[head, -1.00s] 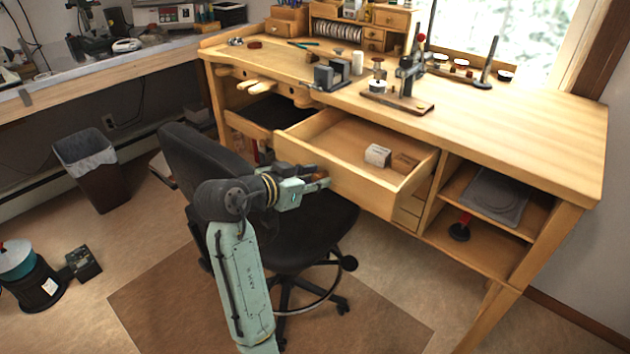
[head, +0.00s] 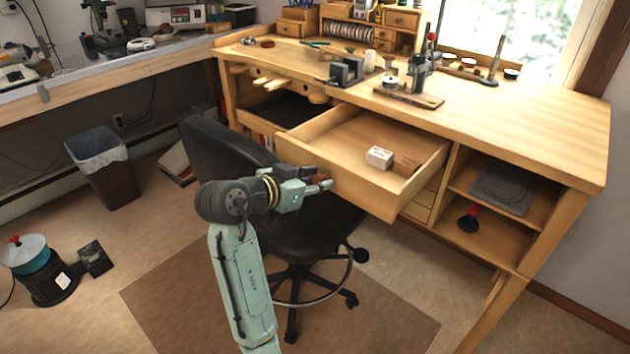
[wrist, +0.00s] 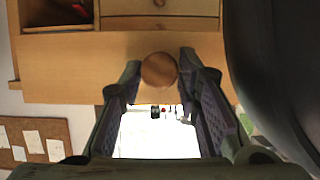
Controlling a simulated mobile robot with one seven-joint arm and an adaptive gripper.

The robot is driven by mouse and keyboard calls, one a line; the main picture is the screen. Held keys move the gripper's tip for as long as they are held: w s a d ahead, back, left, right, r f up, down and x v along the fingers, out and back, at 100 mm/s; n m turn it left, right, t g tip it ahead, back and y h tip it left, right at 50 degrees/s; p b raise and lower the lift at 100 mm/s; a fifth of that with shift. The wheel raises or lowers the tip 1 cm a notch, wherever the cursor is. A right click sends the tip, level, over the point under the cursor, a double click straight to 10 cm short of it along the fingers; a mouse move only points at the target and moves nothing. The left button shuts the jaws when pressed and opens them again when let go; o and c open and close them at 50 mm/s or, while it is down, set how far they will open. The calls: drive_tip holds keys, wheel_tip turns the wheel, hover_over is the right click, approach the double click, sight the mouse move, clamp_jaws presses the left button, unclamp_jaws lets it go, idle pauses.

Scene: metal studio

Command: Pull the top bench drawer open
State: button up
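The top bench drawer (head: 362,194) stands far out from the wooden bench (head: 500,120), its inside showing from above. A white box (head: 379,157) and a brown block (head: 405,166) lie in it. My gripper (head: 322,180) is at the drawer front, with its fingers around the round wooden knob (head: 321,172). In the wrist view the knob (wrist: 159,70) sits between the two fingertips of my gripper (wrist: 160,76), which appear to touch its sides. The drawer front (wrist: 75,65) fills the band behind it.
A bin (head: 103,170) stands at left. Floor right of the mat (head: 390,320) is clear.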

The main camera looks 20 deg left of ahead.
drive_tip(key=o, duration=0.3)
drive_tip(key=v, duration=1.2)
idle(0.3)
